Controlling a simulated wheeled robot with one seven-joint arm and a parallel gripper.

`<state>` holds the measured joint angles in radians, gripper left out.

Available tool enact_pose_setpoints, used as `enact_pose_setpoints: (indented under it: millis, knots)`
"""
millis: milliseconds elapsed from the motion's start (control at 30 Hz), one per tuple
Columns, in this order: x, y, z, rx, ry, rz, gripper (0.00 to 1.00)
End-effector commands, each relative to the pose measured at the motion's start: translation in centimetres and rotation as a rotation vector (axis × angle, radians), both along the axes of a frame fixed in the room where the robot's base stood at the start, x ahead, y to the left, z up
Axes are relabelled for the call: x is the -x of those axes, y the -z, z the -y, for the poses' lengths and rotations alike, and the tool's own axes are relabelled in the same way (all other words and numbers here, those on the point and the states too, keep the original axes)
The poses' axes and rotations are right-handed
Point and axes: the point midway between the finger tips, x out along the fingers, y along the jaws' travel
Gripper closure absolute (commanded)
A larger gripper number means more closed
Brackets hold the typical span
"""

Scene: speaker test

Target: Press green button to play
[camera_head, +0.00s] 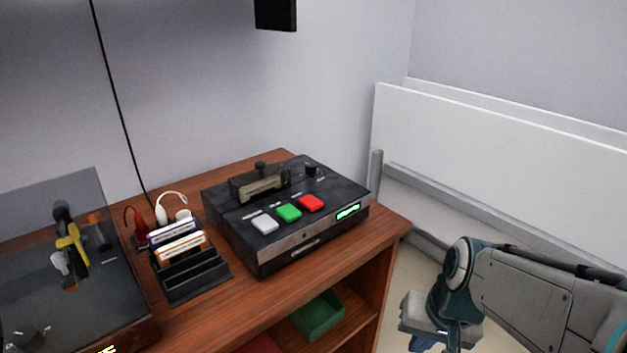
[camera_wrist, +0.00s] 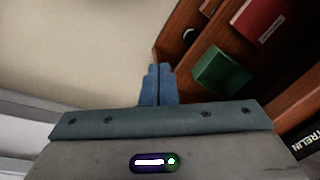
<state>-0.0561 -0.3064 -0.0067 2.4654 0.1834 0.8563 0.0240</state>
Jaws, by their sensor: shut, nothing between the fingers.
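The green button (camera_head: 289,212) sits in the middle of a row on top of a black player (camera_head: 300,240), between a white button (camera_head: 264,223) and a red button (camera_head: 311,203). The player stands on the wooden cabinet, and a small green display glows on its front. My gripper (camera_wrist: 158,72) is shut and empty in the wrist view, with its blue fingers together. In the head view my arm's end is at the lower right, beside the cabinet, lower than its top and apart from the player. The wrist view does not show the buttons.
A black rack (camera_head: 190,275) with cassette-like cases stands left of the player. A turntable with a clear lid (camera_head: 60,240) is at the far left. A green bin (camera_head: 318,316) sits on the shelf below. White panels (camera_head: 500,150) lean at the right wall.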

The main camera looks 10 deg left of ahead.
Motion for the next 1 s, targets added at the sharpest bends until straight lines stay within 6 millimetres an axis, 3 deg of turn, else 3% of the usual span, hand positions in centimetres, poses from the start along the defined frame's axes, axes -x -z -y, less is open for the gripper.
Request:
enact_pose_setpoints:
  millis: [33, 100, 600, 800, 1000]
  knots:
    - [-0.9, -3.0, -1.5, -0.050, 0.030, -0.003, 1.00]
    - [-2.2, -5.1, -3.7, -0.131, 0.088, -0.009, 1.00]
    - [-11.1, -19.0, -17.5, -0.594, 0.607, -0.132, 1.00]
    - [-14.0, -22.9, -21.6, -0.708, 0.842, -0.204, 1.00]
    - [-15.6, -24.5, -23.9, -0.766, 1.005, -0.253, 1.00]
